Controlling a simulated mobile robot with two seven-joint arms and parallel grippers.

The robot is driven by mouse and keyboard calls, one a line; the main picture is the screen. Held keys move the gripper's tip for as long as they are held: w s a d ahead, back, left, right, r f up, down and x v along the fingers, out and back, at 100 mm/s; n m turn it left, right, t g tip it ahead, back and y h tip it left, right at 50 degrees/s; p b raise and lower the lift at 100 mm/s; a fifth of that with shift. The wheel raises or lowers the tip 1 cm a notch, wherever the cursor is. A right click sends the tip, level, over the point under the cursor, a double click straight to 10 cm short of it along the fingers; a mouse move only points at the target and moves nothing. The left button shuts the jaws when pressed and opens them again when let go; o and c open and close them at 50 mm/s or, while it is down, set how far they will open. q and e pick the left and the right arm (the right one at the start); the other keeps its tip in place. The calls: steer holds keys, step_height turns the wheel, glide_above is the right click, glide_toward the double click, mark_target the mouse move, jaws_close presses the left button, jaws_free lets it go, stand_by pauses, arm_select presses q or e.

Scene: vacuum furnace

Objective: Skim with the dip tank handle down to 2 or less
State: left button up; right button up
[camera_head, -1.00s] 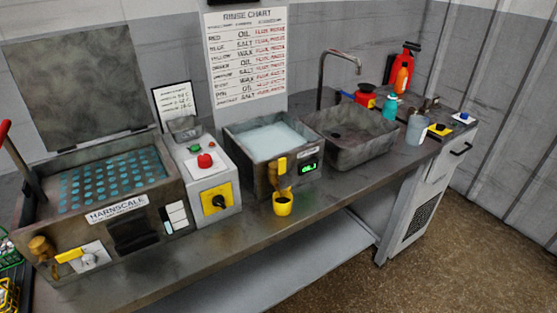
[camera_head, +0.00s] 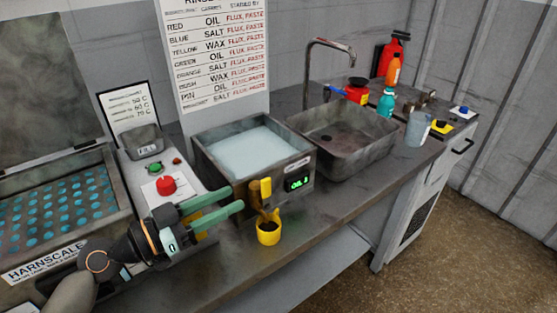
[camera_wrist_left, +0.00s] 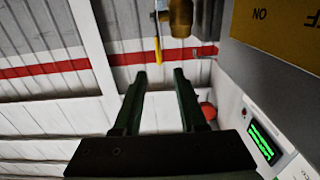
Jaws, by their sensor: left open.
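The dip tank (camera_head: 210,153), a grey metal box of pale liquid, stands mid-counter in the head view. Its yellow handle (camera_head: 260,189) sits on a brass valve at the front, beside a small green display (camera_head: 298,183) whose figures are too blurred to read surely. A yellow cup (camera_head: 268,236) is under the valve. My left gripper (camera_head: 238,197), with two green fingers, is open and empty, its tips just left of the handle and apart from it. In the left wrist view the open fingers (camera_wrist_left: 158,80) point toward a yellow handle (camera_wrist_left: 157,42) and brass valve (camera_wrist_left: 181,18). My right gripper is not in view.
A control box with a red button (camera_head: 166,185) stands left of the tank, partly behind my left arm. The Harnscale bath (camera_head: 122,210) is farther left. A sink (camera_head: 345,150) and bottles are to the right. The counter right of the cup is clear.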

mark_target(266, 195)
arm_select(q)
steer(key=p+x, duration=0.4)
steer(key=x, duration=0.8)
steer(key=shift+d, duration=0.25)
jaws_close()
stand_by(1.0)
